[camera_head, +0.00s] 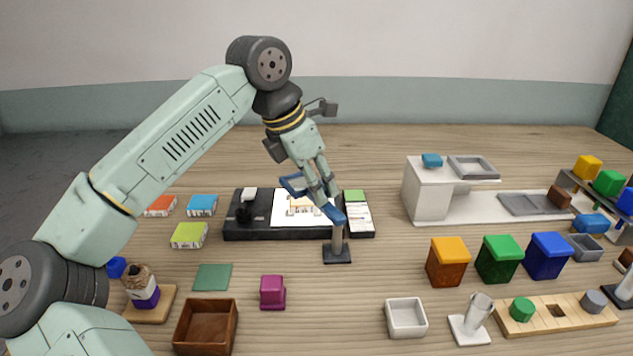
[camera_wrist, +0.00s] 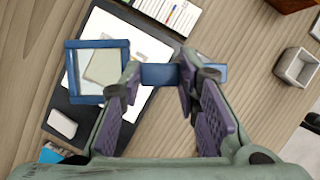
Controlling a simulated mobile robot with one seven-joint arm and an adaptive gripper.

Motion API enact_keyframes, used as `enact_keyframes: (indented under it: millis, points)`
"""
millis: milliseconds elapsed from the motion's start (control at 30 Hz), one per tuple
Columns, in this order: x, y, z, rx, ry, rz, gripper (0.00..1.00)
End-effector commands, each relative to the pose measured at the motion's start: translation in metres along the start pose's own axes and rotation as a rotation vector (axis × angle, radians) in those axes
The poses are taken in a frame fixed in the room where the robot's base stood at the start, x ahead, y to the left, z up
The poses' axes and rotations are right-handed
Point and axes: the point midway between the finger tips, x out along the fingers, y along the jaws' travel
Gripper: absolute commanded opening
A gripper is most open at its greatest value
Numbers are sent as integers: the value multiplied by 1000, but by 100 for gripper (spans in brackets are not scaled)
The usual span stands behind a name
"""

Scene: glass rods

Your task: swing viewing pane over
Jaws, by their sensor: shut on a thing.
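The viewing pane is a clear square in a blue frame (camera_wrist: 98,100), joined to a blue bar (camera_wrist: 160,74). In the head view the blue frame (camera_head: 292,184) shows left of my fingers, and the bar (camera_head: 334,213) slopes down beside the top of a grey post (camera_head: 338,246) on a dark base. My gripper (camera_head: 325,196) reaches down from above. In the wrist view my gripper (camera_wrist: 157,78) is shut on the blue bar, one finger on each side. The pane appears over part of a white sheet (camera_wrist: 150,55) on a black board. The pivot is partly hidden by my fingers.
The black board (camera_head: 262,232) lies behind the post, with a card (camera_head: 358,219) at its right. A magenta block (camera_head: 272,291), wooden tray (camera_head: 206,326) and white dish (camera_head: 406,317) stand in front. Coloured bins (camera_head: 498,260) stand to the right. Bare table lies around the post's base.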

Motion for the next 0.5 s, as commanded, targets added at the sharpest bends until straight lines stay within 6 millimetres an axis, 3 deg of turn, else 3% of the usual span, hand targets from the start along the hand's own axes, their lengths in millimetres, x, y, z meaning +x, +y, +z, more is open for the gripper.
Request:
enact_keyframes:
  millis: [67, 100, 400, 500]
  points:
    - [0, 0, 0, 0, 1, 1, 0]
    - [0, 0, 0, 0, 1, 1, 31]
    - [0, 0, 0, -1, 1, 1, 50]
    - [0, 0, 0, -1, 1, 1, 50]
